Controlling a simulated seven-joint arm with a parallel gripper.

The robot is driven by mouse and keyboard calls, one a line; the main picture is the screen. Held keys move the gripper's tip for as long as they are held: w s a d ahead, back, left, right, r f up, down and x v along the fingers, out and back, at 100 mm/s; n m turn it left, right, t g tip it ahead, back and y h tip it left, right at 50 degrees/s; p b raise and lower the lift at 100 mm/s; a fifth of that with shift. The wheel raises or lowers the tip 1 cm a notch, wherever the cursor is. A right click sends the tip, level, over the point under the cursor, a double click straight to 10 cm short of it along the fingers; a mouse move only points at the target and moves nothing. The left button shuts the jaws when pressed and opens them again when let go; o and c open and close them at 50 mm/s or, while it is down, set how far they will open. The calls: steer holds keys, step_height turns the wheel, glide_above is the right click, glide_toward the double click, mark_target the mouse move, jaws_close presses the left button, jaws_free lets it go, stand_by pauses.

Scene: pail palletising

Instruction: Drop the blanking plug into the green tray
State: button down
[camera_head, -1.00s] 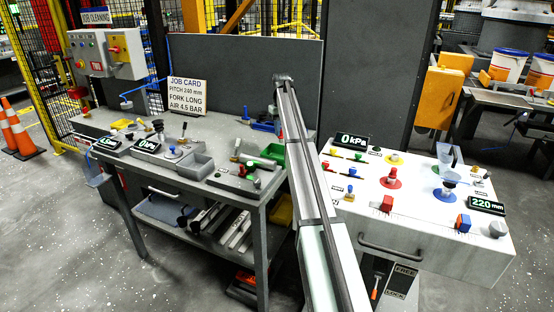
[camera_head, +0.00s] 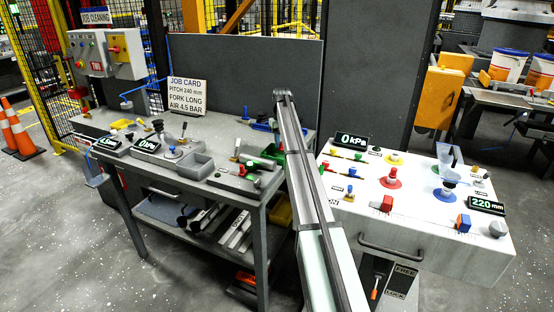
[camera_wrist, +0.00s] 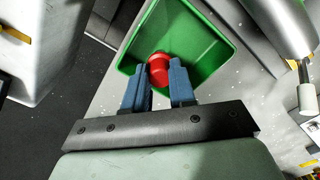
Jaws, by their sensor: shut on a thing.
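The blanking plug (camera_wrist: 159,74) is a small red rounded piece in the wrist view. My gripper (camera_wrist: 160,66) has two blue fingers, and they are shut on the plug, one on each side. The plug shows against the inside of the green tray (camera_wrist: 208,46), which lies beyond the fingertips. Its height above the tray floor cannot be told. In the head view the green tray (camera_head: 269,153) is at the right end of the grey bench, partly hidden by my arm. The gripper and plug cannot be made out there.
A white console (camera_head: 335,205) with knobs and displays stands to the right of my arm. A dark panel (camera_head: 240,80) rises behind the bench.

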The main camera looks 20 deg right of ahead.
steer(key=c, duration=0.8)
jaws_free()
steer(key=shift+c, duration=0.2)
step_height(320, 180, up, 14)
steer(key=shift+f, duration=0.15)
